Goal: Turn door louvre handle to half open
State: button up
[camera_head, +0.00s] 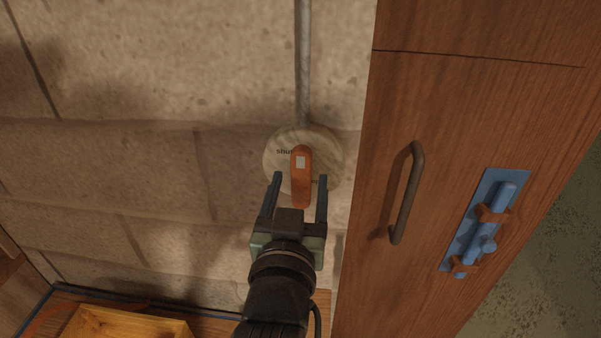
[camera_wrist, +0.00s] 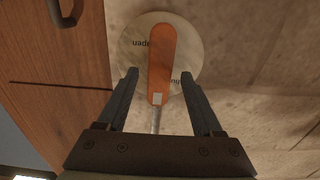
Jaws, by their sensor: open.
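The louvre handle (camera_head: 301,190) is an orange lever on a round pale wooden dial (camera_head: 274,151) on the stone wall. In the wrist view the orange lever (camera_wrist: 162,55) lies over the dial (camera_wrist: 193,50), with "open" and part of another word showing. My gripper (camera_head: 297,183) is open, one finger on each side of the lever. It also shows in the wrist view (camera_wrist: 158,82). Gaps show between the fingers and the lever; I cannot tell the depth.
A wooden door (camera_head: 390,275) stands right of the dial, with a dark pull handle (camera_head: 408,195) and a blue bolt (camera_head: 486,225). A metal rod (camera_head: 304,60) runs up the wall. A yellow wooden box (camera_head: 125,325) is at lower left. The wall left of the dial is clear.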

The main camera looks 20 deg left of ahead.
jog(key=shift+x, duration=1.05)
grip_shut()
